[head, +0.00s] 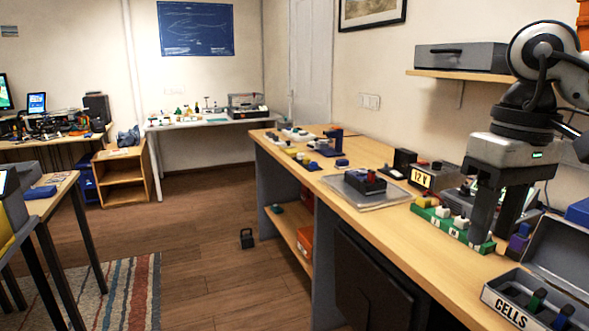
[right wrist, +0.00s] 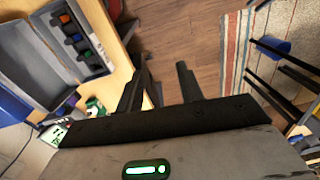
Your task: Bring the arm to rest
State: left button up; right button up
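My right arm (head: 545,75) comes in at the right edge of the head view and hangs over the workbench (head: 375,205). Its gripper (head: 497,238) points down beside a green terminal strip (head: 452,228) with white blocks; whether it touches the strip cannot be told. In the right wrist view the two dark fingers of the gripper (right wrist: 163,72) stand apart with nothing between them, against the bench edge and floor. My left arm and gripper are not in view.
An open grey case marked CELLS (head: 520,308) lies near the gripper, holding several coloured cells. A 12 V supply (head: 435,178) stands behind the strip. A grey tray (head: 345,190) carries a dark device (head: 367,181). A shelf (head: 460,75) juts from the wall. The floor (head: 215,270) left of the bench is mostly clear.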

jog(key=s+a+f+m+g+y, duration=0.15)
jog(key=a+f+y, duration=0.25)
jog(key=a, duration=0.5)
jog(key=s+a+f+m+g+y, duration=0.1)
jog(key=a+f+m+g+y, duration=0.3)
jog(key=a, duration=0.5)
jog(key=s+a+r+m+t+y, duration=0.2)
jog(key=a+m+y, duration=0.7)
jog(key=m+y, duration=0.5)
jog(key=w+d+f+m+t+h, duration=0.2)
jog(key=d+f+m+t+h, duration=0.15)
jog(key=m+t, duration=0.6)
jog(key=w+d+f+m+t+h, duration=0.2)
jog(key=w+f+m+t+h, duration=0.15)
jog(key=m, duration=1.05)
jog(key=w+d+f+m+t+h, duration=0.1)
jog(key=d+f+m+t+h, duration=0.3)
jog(key=m+t, duration=0.6)
jog(key=s+d+f+m+g+h, duration=0.2)
jog(key=s+f+m+g, duration=0.1)
jog(key=f+m, duration=0.4)
jog(key=s+d+f+m+g+h, duration=0.2)
jog(key=s+f+m, duration=0.3)
jog(key=f, duration=0.3)
jog(key=s+d+f+m+g+h, duration=0.3)
jog(key=s+f+m+g+h, duration=0.1)
jog(key=f+m, duration=0.4)
jog(key=shift+s+f+m, duration=0.25)
jog(key=shift+s+m, duration=0.05)
jog(key=shift+s, duration=0.05)
